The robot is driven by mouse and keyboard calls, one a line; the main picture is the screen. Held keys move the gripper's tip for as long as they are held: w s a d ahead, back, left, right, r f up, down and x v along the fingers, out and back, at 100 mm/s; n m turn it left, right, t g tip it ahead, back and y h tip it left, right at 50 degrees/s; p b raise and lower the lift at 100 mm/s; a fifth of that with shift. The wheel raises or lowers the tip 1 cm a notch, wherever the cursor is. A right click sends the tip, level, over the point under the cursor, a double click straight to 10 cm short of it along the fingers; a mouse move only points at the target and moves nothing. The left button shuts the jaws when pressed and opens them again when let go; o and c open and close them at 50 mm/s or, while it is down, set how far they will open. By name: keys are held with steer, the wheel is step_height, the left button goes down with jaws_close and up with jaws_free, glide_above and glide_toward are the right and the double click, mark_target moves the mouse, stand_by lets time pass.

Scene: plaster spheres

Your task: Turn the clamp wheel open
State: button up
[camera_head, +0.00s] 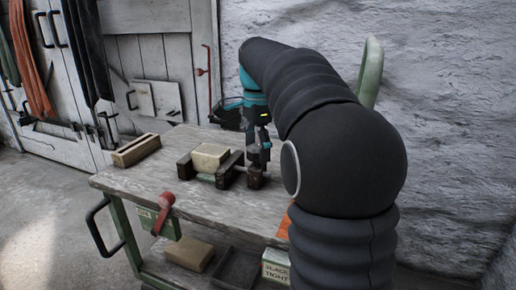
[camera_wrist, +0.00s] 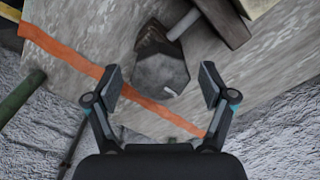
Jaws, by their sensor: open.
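The clamp (camera_head: 228,168) sits on the workbench with a pale yellowish block (camera_head: 209,157) between its dark jaws. Its wheel, a dark faceted knob (camera_head: 256,179), is at the right end of the clamp, partly hidden by my gripper (camera_head: 258,166). In the wrist view the wheel (camera_wrist: 160,74) has a small white mark and a metal rod (camera_wrist: 184,24) running up from it to a dark jaw (camera_wrist: 222,20). My gripper (camera_wrist: 160,86) is open and empty there, with one finger on each side of the wheel's lower part. A gap shows on both sides.
The worn wooden workbench (camera_head: 130,181) has a slotted wooden block (camera_head: 136,150) at its left and a red-handled part (camera_head: 163,210) at its front edge. A dark basket (camera_head: 226,115) stands behind. An orange strip (camera_wrist: 70,62) crosses the wrist view. The bench's front left is clear.

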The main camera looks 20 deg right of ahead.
steer(key=c, duration=1.1)
steer(key=shift+d, duration=0.15)
steer(key=shift+c, duration=0.3)
